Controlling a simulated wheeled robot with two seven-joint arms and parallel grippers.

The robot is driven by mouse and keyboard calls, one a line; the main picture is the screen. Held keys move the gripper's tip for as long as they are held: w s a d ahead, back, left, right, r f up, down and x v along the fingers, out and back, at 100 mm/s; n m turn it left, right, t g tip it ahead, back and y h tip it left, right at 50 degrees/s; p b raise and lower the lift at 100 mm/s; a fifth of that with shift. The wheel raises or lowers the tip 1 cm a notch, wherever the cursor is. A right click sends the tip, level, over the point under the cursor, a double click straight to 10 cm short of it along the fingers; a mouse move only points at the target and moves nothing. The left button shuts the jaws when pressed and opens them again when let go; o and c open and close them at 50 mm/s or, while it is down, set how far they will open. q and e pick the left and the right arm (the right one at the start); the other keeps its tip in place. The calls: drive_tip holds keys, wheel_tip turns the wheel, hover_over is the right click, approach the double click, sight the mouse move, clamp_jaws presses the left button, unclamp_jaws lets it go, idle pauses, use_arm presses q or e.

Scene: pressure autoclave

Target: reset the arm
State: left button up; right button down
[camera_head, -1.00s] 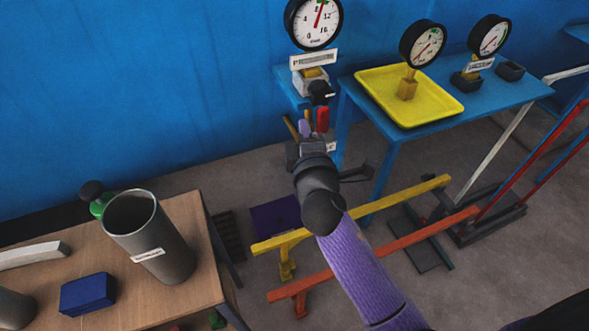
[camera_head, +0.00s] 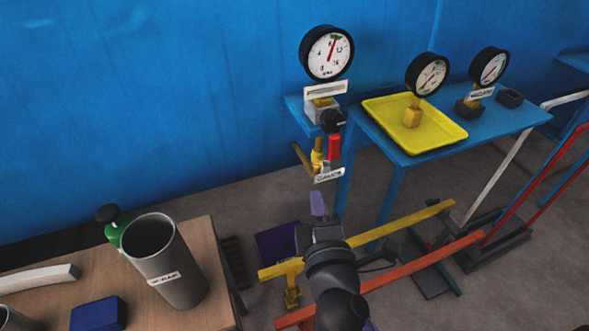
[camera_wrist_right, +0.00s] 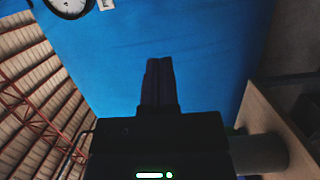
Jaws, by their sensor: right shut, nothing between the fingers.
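My right gripper (camera_head: 318,205) shows in the head view, low and in the middle, in front of the yellow and orange rails. Its fingers are together and empty, and they point toward the blue wall. In the right wrist view the shut fingers (camera_wrist_right: 158,85) stand against the blue wall with nothing between them. Just beyond them in the head view is a pressure gauge (camera_head: 326,53) on a small blue stand, with a red handle (camera_head: 334,147) and a brass fitting below it. The gripper is apart from these. My left gripper is not in view.
A yellow tray (camera_head: 447,140) with a gauge stands on a blue table (camera_head: 400,157); another gauge (camera_head: 488,67) is beside it. A grey cylinder (camera_head: 183,285) and a blue box (camera_head: 98,314) are on the wooden table at left. A yellow rail (camera_head: 405,224) and an orange rail (camera_head: 425,258) cross near my right arm.

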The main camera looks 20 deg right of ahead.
drive_tip(key=s+a+f+m+g+y, duration=0.1)
drive_tip(key=s+f+g, duration=0.2)
drive_tip(key=f, duration=0.6)
drive_tip(key=s+f+m+g+y, duration=0.1)
drive_tip(key=s+f+m+g, duration=0.15)
drive_tip(key=f, duration=0.65)
drive_tip(key=s+a+f+g+y, duration=0.1)
drive_tip(key=s+f+g, duration=0.2)
drive_tip(key=f, duration=0.6)
drive_tip(key=s+d+f+m+g, duration=0.2)
drive_tip(key=s+f+m+g, duration=0.1)
drive_tip(key=s, duration=0.6)
drive_tip(key=s+d+f+m+g, duration=0.2)
drive_tip(key=s+f, duration=0.4)
drive_tip(key=s, duration=0.3)
drive_tip(key=s+d+f+m+g, duration=0.2)
drive_tip(key=s+f+m+g, duration=0.2)
drive_tip(key=s, duration=0.5)
drive_tip(key=shift+s+d+f, duration=0.2)
drive_tip(key=shift+d+f, duration=0.2)
drive_tip(key=shift+f, duration=0.15)
